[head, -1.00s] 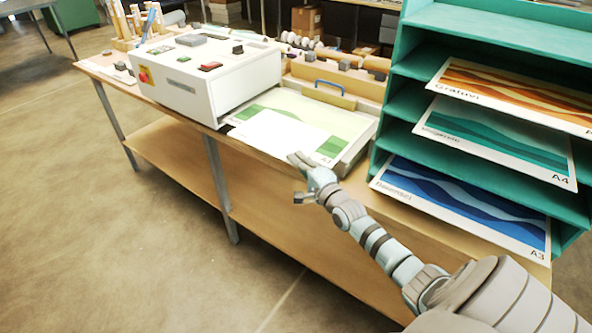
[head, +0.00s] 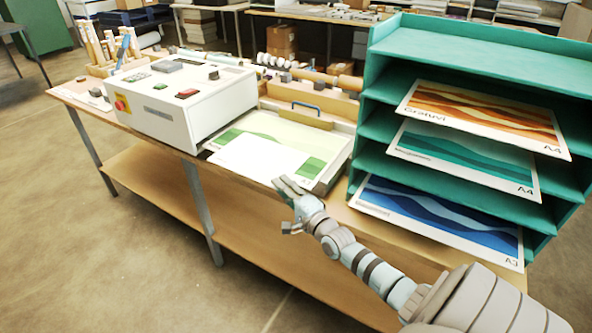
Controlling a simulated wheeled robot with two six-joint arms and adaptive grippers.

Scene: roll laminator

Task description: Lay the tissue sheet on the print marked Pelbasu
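A blank white sheet (head: 258,159), seemingly the tissue sheet, lies flat over the front left part of a green print (head: 312,166). The print lies on the feed bed in front of the white laminator; its right end and back strip show, and I cannot read the name Pelbasu on it. My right gripper (head: 284,205) is at the front edge of the bed, by the sheet's front right corner. Its fingers look spread, with nothing visible between them; whether a fingertip touches the sheet is unclear. My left gripper is out of view.
The laminator (head: 181,100) stands left of the bed. A green rack (head: 383,121) at right holds an orange print (head: 487,112) marked Gratuvi, a teal print (head: 463,155) and a blue print (head: 440,218). The wooden table's (head: 250,193) front edge runs below the bed.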

